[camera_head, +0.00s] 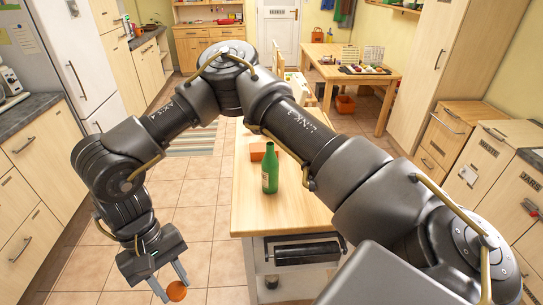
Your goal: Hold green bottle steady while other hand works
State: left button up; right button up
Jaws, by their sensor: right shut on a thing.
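The green bottle (270,172) stands upright on the wooden top of the kitchen island (254,208). No gripper touches it. My right arm comes in from the right, arches over the island and bends down on the left. My right gripper (172,292) is at the lower left, beyond the island's left side and well away from the bottle. It is shut on a small round orange thing (177,291), held between its fingertips above the tiled floor. My left gripper is not in view.
An orange block (258,151) lies just behind the bottle. My right arm hides part of the island's right side. A black roller-like bar (295,252) is on the island's front. Wooden drawers (22,195) line the left. A table (350,70) with small items stands at the back.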

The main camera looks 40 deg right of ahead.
aim_at(270, 163)
jog(key=k, duration=0.45)
jog(key=u, duration=2.5)
jog(key=k, duration=2.65)
jog(key=z, duration=2.05)
jog(key=i, duration=0.45)
jog(key=u, duration=0.1)
